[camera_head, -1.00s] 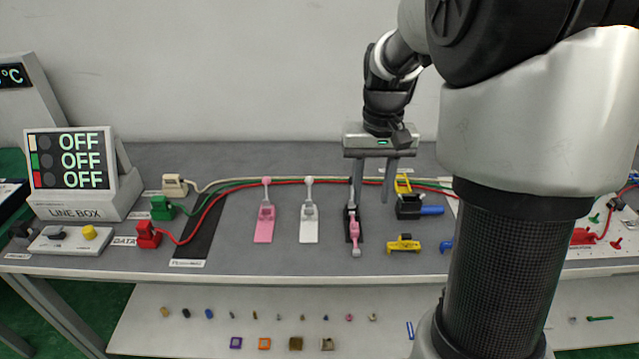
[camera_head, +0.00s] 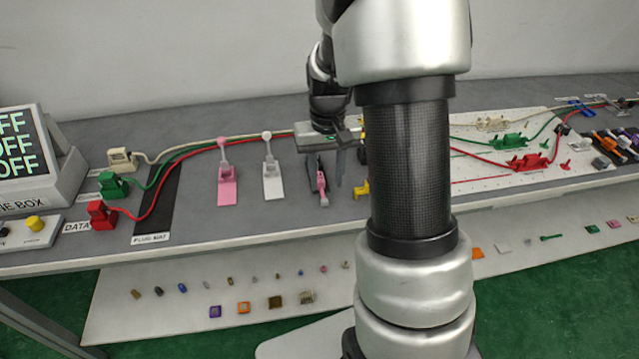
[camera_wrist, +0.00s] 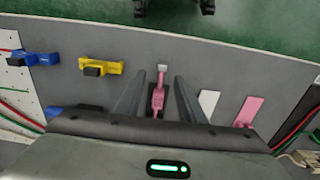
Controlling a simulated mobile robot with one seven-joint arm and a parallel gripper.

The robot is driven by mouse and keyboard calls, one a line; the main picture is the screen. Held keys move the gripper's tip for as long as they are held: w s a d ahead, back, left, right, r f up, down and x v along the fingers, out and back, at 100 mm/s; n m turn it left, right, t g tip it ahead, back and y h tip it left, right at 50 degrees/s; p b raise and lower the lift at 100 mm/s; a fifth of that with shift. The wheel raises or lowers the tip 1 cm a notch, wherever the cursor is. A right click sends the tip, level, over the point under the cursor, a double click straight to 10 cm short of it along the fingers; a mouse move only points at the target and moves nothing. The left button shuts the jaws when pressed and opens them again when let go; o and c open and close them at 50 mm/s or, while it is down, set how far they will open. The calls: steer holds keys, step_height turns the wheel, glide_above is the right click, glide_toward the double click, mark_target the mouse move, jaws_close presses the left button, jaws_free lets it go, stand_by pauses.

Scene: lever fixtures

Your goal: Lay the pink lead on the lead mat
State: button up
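No lead in view is clearly pink. A red lead (camera_head: 160,208) runs from a red plug (camera_head: 101,214) along the back of the bench. A dark mat (camera_head: 158,200) with a white label lies beside it; I cannot read the label surely. A pink lever (camera_head: 321,183) on a black base points to the bench's front edge. My gripper (camera_head: 325,178) is open and pointing down over this lever. In the wrist view the pink lever (camera_wrist: 158,95) shows between the two separate fingers (camera_wrist: 155,97); I cannot tell how far above it they are.
A pink fixture (camera_head: 227,188) and a white fixture (camera_head: 273,184), levers to the back, stand left of my gripper. Green (camera_head: 112,185) and cream (camera_head: 121,159) plugs stand at left. A yellow fixture (camera_wrist: 102,67) and a blue one (camera_wrist: 35,58) show in the wrist view.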

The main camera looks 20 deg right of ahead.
mark_target(324, 200)
steer(key=shift+s+a+f+b, duration=0.1)
steer(key=shift+f+b, duration=0.1)
steer(key=shift+f, duration=0.7)
steer(key=shift+w+a+f+b, duration=0.1)
steer(key=shift+f+b, duration=0.1)
steer(key=shift+f, duration=0.7)
steer(key=shift+s+a+f+b, duration=0.1)
steer(key=shift+f+b, duration=0.1)
steer(key=shift+f, duration=0.7)
jaws_close()
